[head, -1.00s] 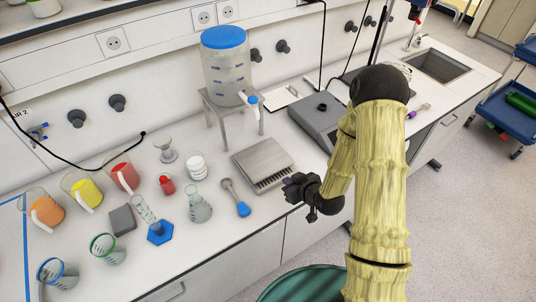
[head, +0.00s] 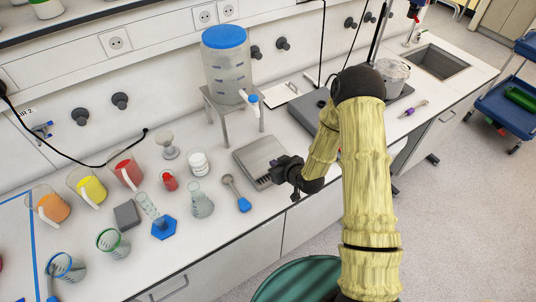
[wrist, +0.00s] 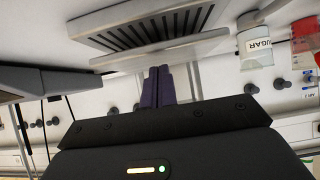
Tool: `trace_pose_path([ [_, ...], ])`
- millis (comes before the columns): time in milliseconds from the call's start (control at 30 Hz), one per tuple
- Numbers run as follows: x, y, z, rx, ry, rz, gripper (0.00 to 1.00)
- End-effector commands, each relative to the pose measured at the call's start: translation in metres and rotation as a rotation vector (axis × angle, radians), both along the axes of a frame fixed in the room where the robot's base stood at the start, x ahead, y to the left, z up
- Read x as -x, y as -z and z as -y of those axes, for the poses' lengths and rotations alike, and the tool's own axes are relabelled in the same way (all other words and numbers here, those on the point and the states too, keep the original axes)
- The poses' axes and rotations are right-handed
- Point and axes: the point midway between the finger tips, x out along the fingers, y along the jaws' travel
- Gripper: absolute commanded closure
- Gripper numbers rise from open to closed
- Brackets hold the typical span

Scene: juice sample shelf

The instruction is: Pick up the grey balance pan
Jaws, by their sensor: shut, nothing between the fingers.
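A flat grey square plate (head: 258,152), which I take for the balance pan, lies on the bench in front of the blue-lidded dispenser. Its front edge has a row of dark slots. My gripper (head: 274,171) is at its front right corner in the head view and covers part of that edge. In the wrist view the two dark fingers (wrist: 158,86) are together and empty. Their tips come close to the pale edge bar (wrist: 165,50) below the slotted face (wrist: 150,22). I cannot tell whether they touch it.
The dispenser (head: 226,60) stands on a metal stand behind the plate. A spoon with a blue end (head: 236,194), a flask (head: 200,204) and a white jar (head: 198,162) stand to its left. A dark grey device (head: 308,112) is behind my arm.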

Motion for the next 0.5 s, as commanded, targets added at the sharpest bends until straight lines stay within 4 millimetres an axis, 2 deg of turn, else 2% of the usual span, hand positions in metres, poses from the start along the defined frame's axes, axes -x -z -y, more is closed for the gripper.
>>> trace_pose_path([
  [300,-0.039,-0.002,-0.027,0.000,-0.001,0.000,1.00],
  [500,-0.041,0.005,-0.028,0.000,0.000,-0.004,1.00],
])
